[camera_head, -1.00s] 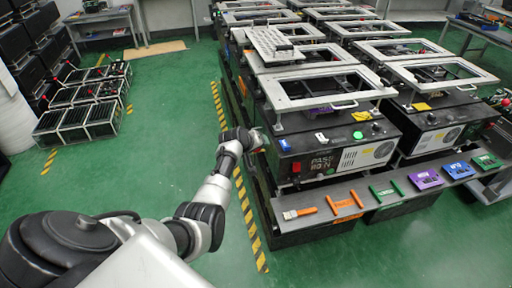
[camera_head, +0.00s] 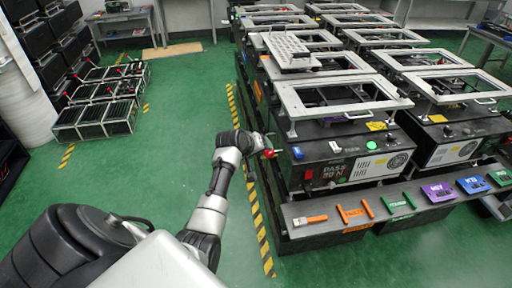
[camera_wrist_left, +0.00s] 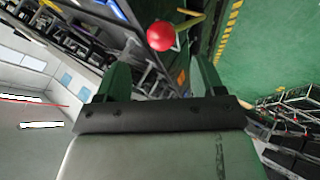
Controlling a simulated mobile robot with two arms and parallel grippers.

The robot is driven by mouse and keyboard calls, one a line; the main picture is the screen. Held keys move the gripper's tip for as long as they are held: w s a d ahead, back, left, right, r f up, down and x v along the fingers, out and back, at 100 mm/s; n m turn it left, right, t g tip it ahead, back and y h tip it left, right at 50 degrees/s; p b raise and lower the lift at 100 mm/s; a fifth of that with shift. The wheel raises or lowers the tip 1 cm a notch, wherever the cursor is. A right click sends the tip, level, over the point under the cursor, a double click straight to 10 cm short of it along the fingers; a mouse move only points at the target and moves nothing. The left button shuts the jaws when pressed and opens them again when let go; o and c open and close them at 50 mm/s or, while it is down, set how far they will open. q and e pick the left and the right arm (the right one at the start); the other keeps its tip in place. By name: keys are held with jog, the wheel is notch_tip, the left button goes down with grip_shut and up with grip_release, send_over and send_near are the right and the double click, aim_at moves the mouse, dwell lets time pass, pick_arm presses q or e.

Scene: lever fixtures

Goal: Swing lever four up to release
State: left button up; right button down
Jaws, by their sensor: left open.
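A red ball knob (camera_head: 269,153) shows at the left front corner of the nearest black fixture box, just by my left gripper (camera_head: 259,143). In the left wrist view the red knob (camera_wrist_left: 160,36) sits on a pale lever rod (camera_wrist_left: 188,22). It lies beyond the fingertips, roughly in line with the gap. My left gripper (camera_wrist_left: 160,72) is open, with two green fingers apart and nothing between them. I see no number on the lever, so I cannot tell which one it is. The lever's base is hidden in the head view. My right gripper is not in view.
The black fixture box (camera_head: 340,150) carries a grey frame (camera_head: 342,108) on top. A front shelf (camera_head: 290,212) holds orange, green, purple and blue items. Several similar fixtures stand behind.

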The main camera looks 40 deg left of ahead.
pick_arm(q)
jog(key=shift+v, duration=1)
jog(key=shift+f, duration=0.1)
jog(key=s+d+f+m+g, duration=0.25)
jog(key=s+f, duration=0.25)
jog(key=f, duration=0.5)
jog(key=s+d+f+m+g, duration=0.1)
jog(key=s+d+f, duration=0.4)
jog(key=f, duration=0.4)
jog(key=s+d+f+m+g, duration=0.1)
jog(key=s+d+f+m, duration=0.1)
jog(key=s+f, duration=0.6)
jog(key=s+d+f+m+g, duration=0.1)
jog(key=s+f, duration=0.4)
jog(key=s, duration=0.5)
jog(key=s+d+f+m+g, duration=0.1)
jog(key=s+d+f+m, duration=0.2)
jog(key=s, duration=0.8)
jog(key=s+d+f+m+g, duration=0.1)
jog(key=s+d+f+m, duration=0.2)
jog(key=s+d+f, duration=0.3)
jog(key=s+f, duration=0.2)
jog(key=s, duration=0.3)
jog(key=shift+s+f+g, duration=0.2)
jog(key=shift+f+g, duration=0.15)
jog(key=shift+f, duration=0.05)
jog(key=shift+w, duration=0.1)
